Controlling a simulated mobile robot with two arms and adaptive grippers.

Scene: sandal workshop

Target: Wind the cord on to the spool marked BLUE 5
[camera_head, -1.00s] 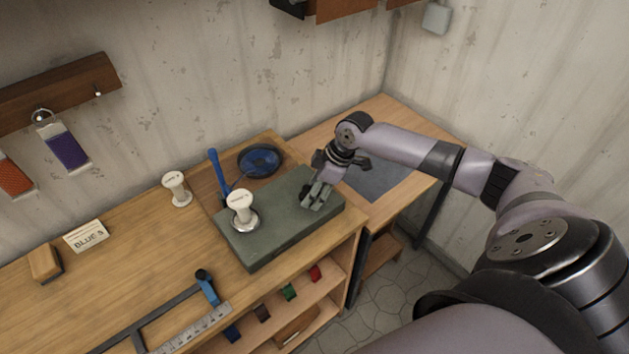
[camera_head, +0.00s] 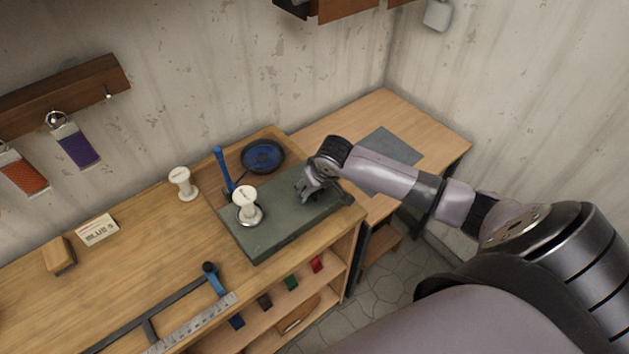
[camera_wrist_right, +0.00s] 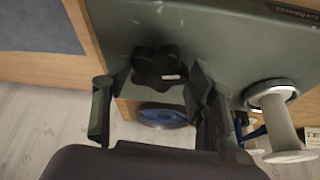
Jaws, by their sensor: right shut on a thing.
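A white spool (camera_head: 246,203) stands upright on a metal base on the green winder box (camera_head: 266,240). It also shows at the right of the right wrist view (camera_wrist_right: 280,120); its mark is too small to read. A card (camera_head: 97,230) reading BLUE 5 lies on the bench. Blue cord lies in a dark round dish (camera_head: 262,156) behind the box, beside an upright blue post (camera_head: 223,172). My right gripper (camera_head: 308,188) is low over the box's right end, shut on a black star-shaped knob (camera_wrist_right: 158,68), which sits between its fingers. My left gripper is out of view.
A second white spool (camera_head: 182,184) stands on the bench behind the box. A wooden block (camera_head: 59,255) and a metal ruler (camera_head: 190,325) with a dark bar lie to the left and front. A grey mat (camera_head: 385,155) covers part of the right-hand table.

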